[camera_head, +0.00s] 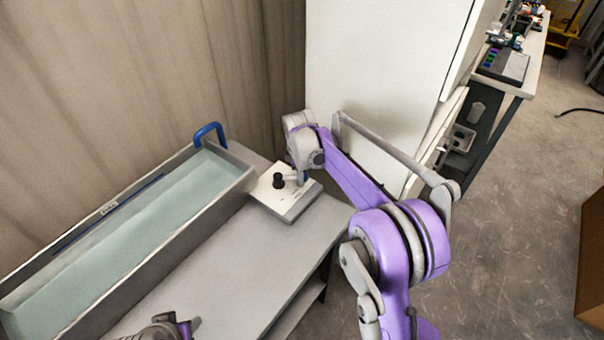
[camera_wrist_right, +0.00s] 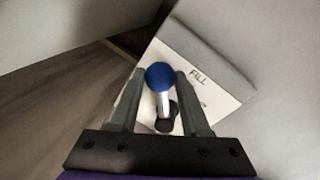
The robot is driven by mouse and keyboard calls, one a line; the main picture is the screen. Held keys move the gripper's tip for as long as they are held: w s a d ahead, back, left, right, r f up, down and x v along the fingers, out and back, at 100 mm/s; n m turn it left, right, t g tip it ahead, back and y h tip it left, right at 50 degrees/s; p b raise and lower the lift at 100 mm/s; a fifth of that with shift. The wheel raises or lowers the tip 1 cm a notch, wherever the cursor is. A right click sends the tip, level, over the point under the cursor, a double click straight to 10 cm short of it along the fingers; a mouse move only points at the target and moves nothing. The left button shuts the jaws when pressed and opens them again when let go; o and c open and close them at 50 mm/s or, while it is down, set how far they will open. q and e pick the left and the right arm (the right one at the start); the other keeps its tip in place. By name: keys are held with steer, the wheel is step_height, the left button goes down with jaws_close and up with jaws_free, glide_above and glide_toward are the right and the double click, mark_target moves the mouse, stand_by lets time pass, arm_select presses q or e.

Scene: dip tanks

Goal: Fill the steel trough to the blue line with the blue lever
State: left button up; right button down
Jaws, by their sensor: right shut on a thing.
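The long steel trough (camera_head: 205,212) lies along the left in the head view with pale, clear water (camera_head: 135,235) in it. A blue line (camera_head: 135,194) runs along its far inner wall, with the water's edge seeming a little below it. The blue lever (camera_wrist_right: 158,76), a round blue knob on a metal stem, stands on a white plate marked FILL (camera_wrist_right: 203,88). My right gripper (camera_wrist_right: 160,80) has its fingers on either side of the knob and is shut on it. In the head view my right gripper (camera_head: 302,180) mostly hides the lever. Part of my left arm shows at the bottom edge; its jaws are unclear.
The control box (camera_head: 290,208) with a black knob (camera_head: 279,181) sits on the grey bench (camera_head: 245,262). A blue curved pipe (camera_head: 208,131) stands at the trough's far end. A white cabinet (camera_head: 380,70) stands close behind my right arm.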

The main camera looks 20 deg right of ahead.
arm_select(q)
steer(key=shift+f, duration=0.1)
arm_select(e)
steer(key=shift+s+m, duration=0.1)
steer(key=shift+m, duration=0.2)
arm_select(q)
steer(key=shift+s+f+b, duration=0.1)
steer(key=shift+f+b, duration=0.25)
arm_select(e)
steer(key=s+m, duration=0.1)
steer(key=s+a+m, duration=0.1)
steer(key=m, duration=0.1)
steer(key=shift+h, duration=0.3)
arm_select(q)
steer(key=shift+f, duration=0.15)
arm_select(e)
steer(key=shift+s+a+m+g, duration=0.2)
steer(key=shift+s+a+m, duration=0.15)
steer(key=shift+m, duration=0.45)
steer(key=shift+s+a+m+g, duration=0.2)
steer(key=shift+s+a+m, duration=0.15)
steer(key=shift+m, duration=0.45)
steer(key=shift+c, duration=1.9)
jaws_free()
